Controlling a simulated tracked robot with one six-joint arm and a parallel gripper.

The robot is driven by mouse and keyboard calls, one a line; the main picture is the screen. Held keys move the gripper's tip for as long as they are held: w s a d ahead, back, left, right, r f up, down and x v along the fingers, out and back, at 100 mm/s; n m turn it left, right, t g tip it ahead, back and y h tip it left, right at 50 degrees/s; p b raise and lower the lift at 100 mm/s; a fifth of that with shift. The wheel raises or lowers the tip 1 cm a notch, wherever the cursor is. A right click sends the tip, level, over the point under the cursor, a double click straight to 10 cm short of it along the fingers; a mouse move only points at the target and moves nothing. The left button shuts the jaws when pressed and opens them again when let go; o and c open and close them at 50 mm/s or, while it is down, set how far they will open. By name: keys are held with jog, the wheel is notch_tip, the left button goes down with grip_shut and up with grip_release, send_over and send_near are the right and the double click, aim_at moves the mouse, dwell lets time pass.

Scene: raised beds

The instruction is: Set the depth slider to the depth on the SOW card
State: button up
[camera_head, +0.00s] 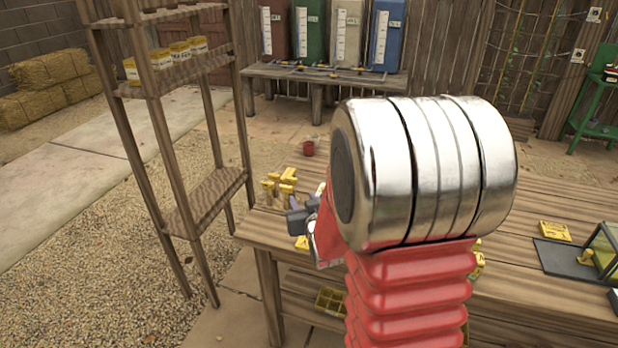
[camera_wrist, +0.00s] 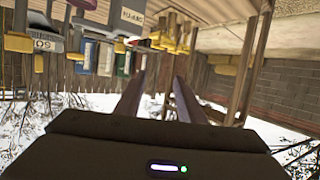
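My gripper (camera_head: 303,215) is over the left part of the wooden bench (camera_head: 500,290), beside several yellow pieces (camera_head: 288,176), and my arm partly hides it. In the wrist view its two fingers (camera_wrist: 158,80) stand apart with nothing seen between them, so it is open. I cannot make out a readable SOW card or clearly identify the depth slider. In the wrist view, which looks upside down, a tag with digits (camera_wrist: 45,43) shows at the left, not clearly readable.
A wooden shelf rack (camera_head: 150,80) with yellow boxes stands left of the bench. Tall coloured bins (camera_head: 310,38) line a back table. My arm covers much of the bench's middle.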

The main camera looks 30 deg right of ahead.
jog(key=s+d+f+m+t+h, duration=0.1)
jog(key=s+d+f+t+h, duration=0.1)
jog(key=d+f, duration=0.3)
jog(key=d, duration=0.2)
jog(key=shift+s+d+m+t+h, duration=0.3)
jog(key=shift+d+m+t, duration=0.1)
jog(key=shift+w, duration=0.1)
